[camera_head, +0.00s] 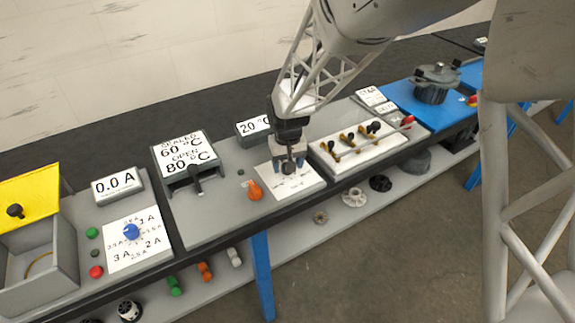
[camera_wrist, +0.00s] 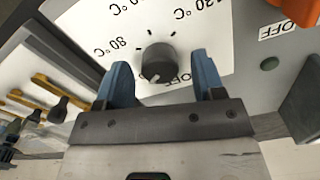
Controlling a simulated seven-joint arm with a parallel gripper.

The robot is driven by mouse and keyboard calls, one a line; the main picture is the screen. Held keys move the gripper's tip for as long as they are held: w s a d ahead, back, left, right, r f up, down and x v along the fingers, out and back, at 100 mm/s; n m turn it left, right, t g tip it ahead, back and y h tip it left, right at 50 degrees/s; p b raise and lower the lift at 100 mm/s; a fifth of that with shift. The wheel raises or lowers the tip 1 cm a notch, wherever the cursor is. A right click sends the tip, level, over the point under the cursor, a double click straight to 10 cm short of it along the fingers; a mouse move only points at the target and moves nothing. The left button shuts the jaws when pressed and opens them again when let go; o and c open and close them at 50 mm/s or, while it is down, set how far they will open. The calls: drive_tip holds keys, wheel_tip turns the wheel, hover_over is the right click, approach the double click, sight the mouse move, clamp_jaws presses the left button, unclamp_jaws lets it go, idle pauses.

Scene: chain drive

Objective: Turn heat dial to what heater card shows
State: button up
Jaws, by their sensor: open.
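The heat dial (camera_wrist: 158,63) is a round dark grey knob with a white pointer mark. The heater card (camera_head: 172,151) reads SEALED 60 °C, OPEN 80 °C. My gripper (camera_wrist: 160,72) is open, with one blue finger on either side of the dial. In the head view my gripper (camera_head: 289,170) hides most of the dial.
A display (camera_head: 253,126) reads 20 °C behind the dial. An orange knob (camera_head: 255,191) sits left of the scale plate. A black-handled lever (camera_head: 196,176) stands before the card. A tray with several yellow-brown parts (camera_head: 350,143) lies close on the right.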

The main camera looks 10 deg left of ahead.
drive_tip(key=shift+r, duration=3.4)
drive_tip(key=shift+d+r, duration=0.1)
drive_tip(key=shift+d, duration=0.1)
drive_tip(key=s+d+r+m, duration=0.1)
drive_tip(key=s+d+r, duration=0.25)
drive_tip(key=d, duration=0.35)
drive_tip(key=s+d+r+m+t, duration=0.1)
drive_tip(key=s+d+r, duration=0.25)
drive_tip(key=d, duration=0.35)
drive_tip(key=s+d+r+m, duration=0.1)
drive_tip(key=s+d+r, duration=0.1)
drive_tip(key=d+r, duration=0.35)
drive_tip(key=s+d+r+m+t, duration=0.1)
drive_tip(key=s+d+m, duration=0.2)
drive_tip(key=s+d, duration=1.2)
drive_tip(key=s, duration=0.3)
drive_tip(key=shift+r+t, duration=0.3)
drive_tip(key=shift+r, duration=0.1)
